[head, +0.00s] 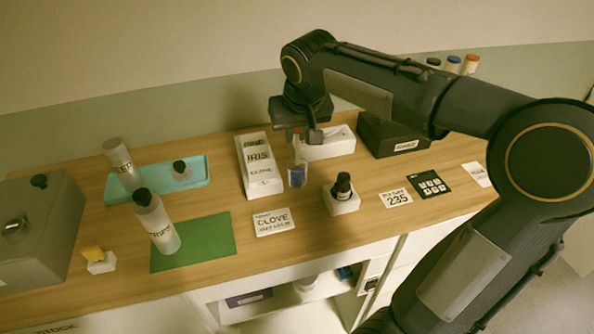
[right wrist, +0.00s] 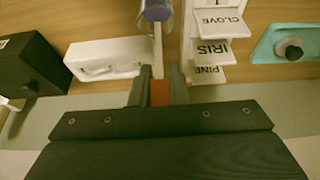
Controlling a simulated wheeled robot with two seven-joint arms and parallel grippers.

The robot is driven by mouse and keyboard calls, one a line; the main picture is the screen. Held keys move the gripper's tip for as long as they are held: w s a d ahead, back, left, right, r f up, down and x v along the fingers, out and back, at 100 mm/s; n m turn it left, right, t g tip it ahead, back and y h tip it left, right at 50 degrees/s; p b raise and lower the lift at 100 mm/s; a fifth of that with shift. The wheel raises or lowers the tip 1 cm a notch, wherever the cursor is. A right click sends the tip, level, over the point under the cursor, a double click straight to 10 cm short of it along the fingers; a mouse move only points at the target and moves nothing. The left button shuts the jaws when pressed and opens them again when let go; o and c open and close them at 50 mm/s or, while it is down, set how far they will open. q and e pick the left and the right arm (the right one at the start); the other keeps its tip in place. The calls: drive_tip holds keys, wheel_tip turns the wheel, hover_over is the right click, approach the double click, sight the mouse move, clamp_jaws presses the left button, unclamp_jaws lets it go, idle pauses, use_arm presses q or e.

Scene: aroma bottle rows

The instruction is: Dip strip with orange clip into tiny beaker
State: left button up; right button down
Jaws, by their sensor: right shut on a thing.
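My right gripper (head: 312,136) is shut on the orange clip (right wrist: 160,93) of a pale strip (right wrist: 158,50). The strip runs from the fingertips toward the tiny beaker (right wrist: 156,10), a small clear vessel with blue in it. In the head view the tiny beaker (head: 298,176) stands on the table just below and in front of the gripper. The strip's far end overlaps the beaker's rim in the right wrist view; I cannot tell if the tip is inside. My left gripper is not in view.
A white stepped rack with scent labels (head: 257,165) stands left of the beaker. A white box (head: 326,143) lies close behind the gripper. A dark bottle on a white block (head: 342,196) stands to the right. A teal tray (head: 200,170) and green mat (head: 215,245) lie left.

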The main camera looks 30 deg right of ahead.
drive_tip(key=shift+f+b, duration=1.1)
drive_tip(key=shift+f, duration=0.4)
drive_tip(key=shift+r, duration=0.15)
drive_tip(key=shift+r+p, duration=3.1)
drive_tip(key=shift+r, duration=0.35)
